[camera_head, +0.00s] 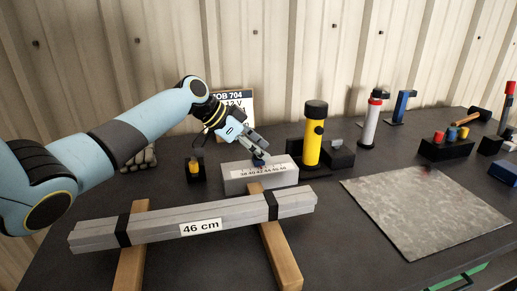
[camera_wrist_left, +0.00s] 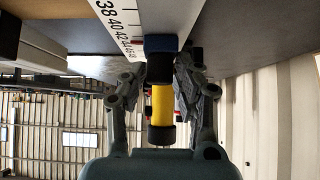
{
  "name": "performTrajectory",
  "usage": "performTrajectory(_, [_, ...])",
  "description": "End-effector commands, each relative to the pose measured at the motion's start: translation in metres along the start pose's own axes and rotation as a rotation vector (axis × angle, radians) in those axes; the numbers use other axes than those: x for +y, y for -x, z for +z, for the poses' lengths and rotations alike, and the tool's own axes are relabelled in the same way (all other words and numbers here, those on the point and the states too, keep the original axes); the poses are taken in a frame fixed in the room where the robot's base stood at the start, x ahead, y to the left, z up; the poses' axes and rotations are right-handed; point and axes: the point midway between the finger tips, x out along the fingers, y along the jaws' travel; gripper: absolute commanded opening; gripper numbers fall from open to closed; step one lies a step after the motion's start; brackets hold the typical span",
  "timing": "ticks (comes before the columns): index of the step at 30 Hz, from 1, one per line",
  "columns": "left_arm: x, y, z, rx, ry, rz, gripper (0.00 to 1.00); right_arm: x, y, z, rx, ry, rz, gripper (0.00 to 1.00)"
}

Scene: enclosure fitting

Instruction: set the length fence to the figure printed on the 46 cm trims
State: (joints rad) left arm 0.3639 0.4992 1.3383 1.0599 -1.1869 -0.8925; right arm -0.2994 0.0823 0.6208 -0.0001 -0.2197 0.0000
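The trims are a long grey bundle (camera_head: 150,228) with two black straps and a white label (camera_head: 200,227) reading "46 cm", lying across two wooden bars. Behind it stands the grey length fence block (camera_head: 238,185) with a printed scale of figures from 38 upward. The scale (camera_wrist_left: 117,22) also shows in the left wrist view. A blue slider (camera_wrist_left: 160,44) sits beside the scale's higher figures; its exact reading cannot be told. My left gripper (camera_head: 257,158) is at the slider, its fingers against both sides. My right gripper is out of view.
A yellow and black torch (camera_head: 313,140) stands just right of the fence, with a dark block (camera_head: 340,155) beside it. A small black holder (camera_head: 195,168) stands to its left. A grey mat (camera_head: 425,210) lies clear at right. A job sign (camera_head: 236,108) stands behind.

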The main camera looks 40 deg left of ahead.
Motion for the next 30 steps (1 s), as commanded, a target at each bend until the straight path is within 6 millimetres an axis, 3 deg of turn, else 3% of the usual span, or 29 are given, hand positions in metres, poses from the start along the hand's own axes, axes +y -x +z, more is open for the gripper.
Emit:
performTrajectory(1, [0.0, 0.0, 0.0, 0.0, 0.0, 0.002, 0.21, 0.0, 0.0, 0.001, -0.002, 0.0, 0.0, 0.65])
performTrajectory(6, [0.001, 0.0, 0.0, 0.0, 0.001, 0.003, 0.0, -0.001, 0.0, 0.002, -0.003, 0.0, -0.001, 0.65])
performTrajectory(16, [0.002, -0.002, -0.001, 0.001, 0.003, 0.007, 0.0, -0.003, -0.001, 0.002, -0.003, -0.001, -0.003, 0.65])
performTrajectory(23, [0.003, -0.025, -0.021, 0.004, 0.005, 0.009, 0.0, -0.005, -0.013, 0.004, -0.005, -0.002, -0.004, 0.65])
performTrajectory(30, [0.003, -0.025, -0.023, 0.0, 0.005, 0.01, 0.0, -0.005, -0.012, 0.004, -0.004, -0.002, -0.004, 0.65])
